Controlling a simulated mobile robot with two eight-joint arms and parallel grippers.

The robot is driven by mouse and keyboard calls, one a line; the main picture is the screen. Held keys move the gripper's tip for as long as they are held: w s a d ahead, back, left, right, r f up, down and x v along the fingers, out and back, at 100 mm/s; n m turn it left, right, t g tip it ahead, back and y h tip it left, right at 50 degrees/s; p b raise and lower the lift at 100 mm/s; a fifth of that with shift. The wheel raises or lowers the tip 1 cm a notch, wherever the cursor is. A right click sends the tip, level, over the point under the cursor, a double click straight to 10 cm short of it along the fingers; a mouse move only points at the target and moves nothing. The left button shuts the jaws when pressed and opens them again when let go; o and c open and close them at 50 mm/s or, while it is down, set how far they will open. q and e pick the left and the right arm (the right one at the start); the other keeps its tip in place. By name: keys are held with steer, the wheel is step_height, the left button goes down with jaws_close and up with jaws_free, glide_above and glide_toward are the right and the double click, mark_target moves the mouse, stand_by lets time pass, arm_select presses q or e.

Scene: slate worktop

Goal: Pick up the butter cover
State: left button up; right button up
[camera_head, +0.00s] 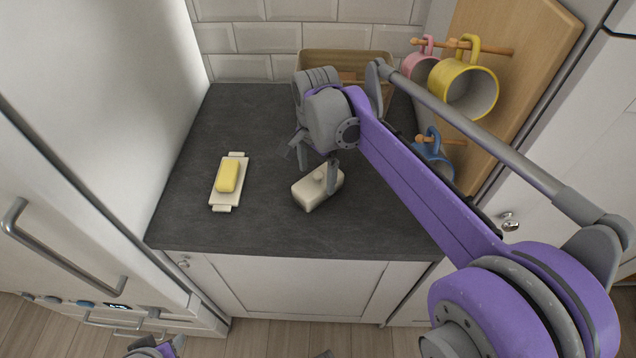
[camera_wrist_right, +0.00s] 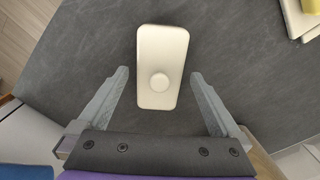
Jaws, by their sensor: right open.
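The butter cover (camera_head: 309,194) is a cream, rounded block with a round knob on top. It lies on the slate worktop, near the middle. My right gripper (camera_head: 316,170) is above it, open and empty, with one finger in front of part of the cover. In the right wrist view the cover (camera_wrist_right: 162,50) shows whole, knob up, its near end between the two spread fingers. The yellow butter (camera_head: 228,176) rests on a cream dish (camera_head: 221,207) to the left. A small purple and grey part of my left arm shows at the bottom edge; its jaws cannot be made out.
A wooden board at right carries pegs with a pink mug (camera_head: 418,66), a yellow mug (camera_head: 463,86) and a blue mug (camera_head: 432,155). A basket (camera_head: 345,62) stands at the back, partly hidden by my right arm. The worktop between dish and cover is clear.

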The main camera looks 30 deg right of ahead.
mark_target(316, 175)
step_height(316, 175, down, 4)
steer(key=shift+r, duration=0.15)
steer(key=c, duration=1.4)
step_height(316, 175, up, 10)
steer(key=shift+p, duration=0.3)
steer(key=shift+s, duration=0.1)
